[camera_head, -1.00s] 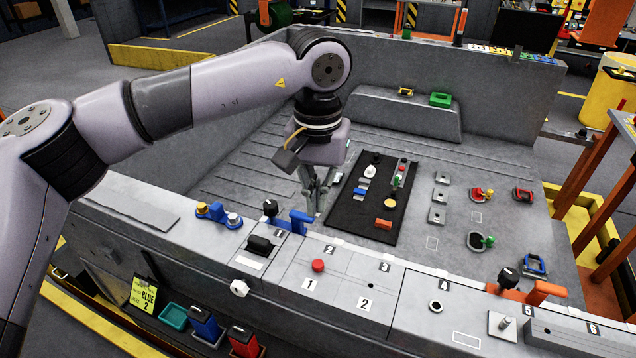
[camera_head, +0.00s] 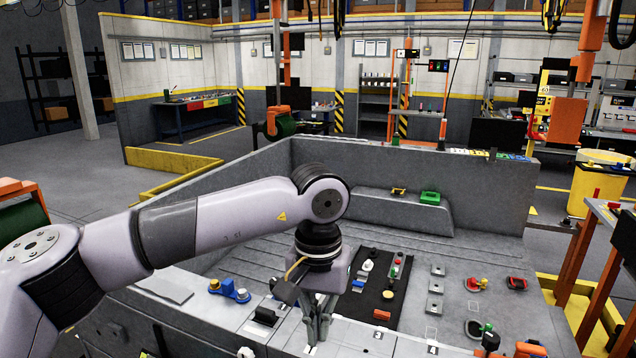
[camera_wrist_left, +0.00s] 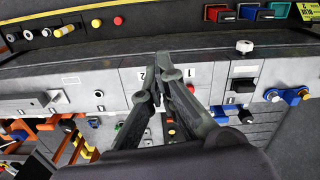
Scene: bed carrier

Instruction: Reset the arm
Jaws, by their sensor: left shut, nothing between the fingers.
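My left arm comes in from the left in the head view, bent at the elbow with the wrist pointing down. My left gripper (camera_head: 318,330) hangs over the front ledge of the grey bed carrier (camera_head: 400,168). It is shut and holds nothing. In the left wrist view the fingers (camera_wrist_left: 162,62) meet at their tips over the ledge by the labels 1 and 2. They partly hide a red button (camera_wrist_left: 190,88). My right gripper is in neither view.
A black mat (camera_head: 357,306) with several small parts lies on the carrier bed. Blue (camera_head: 228,288) and orange (camera_head: 530,348) handles stand along the front ledge. A yellow bin (camera_head: 598,183) stands at the right.

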